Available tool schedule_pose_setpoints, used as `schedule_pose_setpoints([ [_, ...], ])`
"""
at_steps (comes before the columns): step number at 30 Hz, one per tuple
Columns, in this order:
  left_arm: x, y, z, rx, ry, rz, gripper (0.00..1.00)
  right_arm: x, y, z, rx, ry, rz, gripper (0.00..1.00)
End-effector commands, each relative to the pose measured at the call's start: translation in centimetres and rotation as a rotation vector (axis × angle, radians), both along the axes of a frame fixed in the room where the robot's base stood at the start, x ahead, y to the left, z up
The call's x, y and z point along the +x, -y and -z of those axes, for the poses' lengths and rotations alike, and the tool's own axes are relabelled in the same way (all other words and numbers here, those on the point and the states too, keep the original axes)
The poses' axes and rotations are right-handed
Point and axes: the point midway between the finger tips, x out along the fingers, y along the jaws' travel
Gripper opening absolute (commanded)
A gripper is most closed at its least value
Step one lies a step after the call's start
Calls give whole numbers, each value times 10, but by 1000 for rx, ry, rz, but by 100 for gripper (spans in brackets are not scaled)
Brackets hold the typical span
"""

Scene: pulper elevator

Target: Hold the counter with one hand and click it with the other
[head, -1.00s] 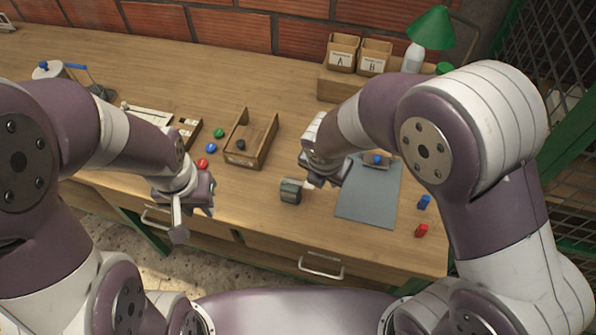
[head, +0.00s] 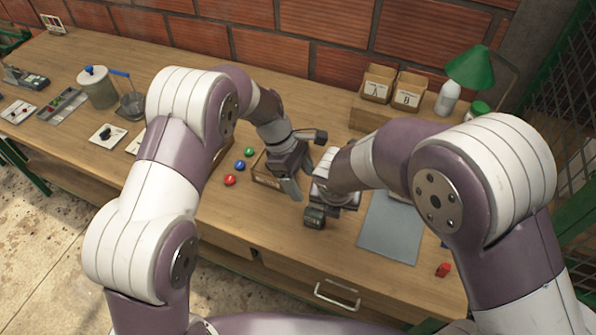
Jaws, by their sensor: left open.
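The counter (head: 314,217) is a small dark grey-green cylinder with a lighter face, near the front middle of the wooden workbench. My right gripper (head: 319,205) is right at the counter's upper side and partly covers it; whether its fingers are closed on it is not clear. My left gripper (head: 295,190) is open, points down toward the bench, and is up and left of the counter, apart from it. It hides much of a wooden tray (head: 262,176).
Red (head: 229,180), blue (head: 239,166) and green (head: 249,152) balls lie left of the tray. Boxes A (head: 378,84) and B (head: 409,92) and a green lamp (head: 474,67) stand behind.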

Motion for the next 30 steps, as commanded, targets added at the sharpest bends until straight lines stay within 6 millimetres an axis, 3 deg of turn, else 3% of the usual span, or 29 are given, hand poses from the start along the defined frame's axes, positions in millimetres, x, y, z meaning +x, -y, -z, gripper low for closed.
schedule_pose_setpoints([
  [6, -8, 19, 51, 2, -3, 5, 74, 0, 0, 0, 0, 0, 0, 43],
  [12, -11, 33, 85, 3, 2, 5, 74, 0, 0, 0, 0, 0, 0, 43],
  [16, -12, 37, 96, 2, 3, 5, 74, 0, 0, 0, 0, 0, 1, 43],
  [24, -12, 38, 98, 2, 4, 5, 74, 0, 0, 0, 0, 0, 1, 43],
  [25, -12, 38, 98, 2, 4, 5, 71, 0, 0, 0, 0, 0, 1, 43],
  [26, -12, 38, 98, 2, 4, 5, 61, 0, 0, 0, 0, 0, 1, 43],
  [30, -12, 38, 98, 2, 4, 5, 16, 0, 0, 0, 0, 0, 1, 43],
])
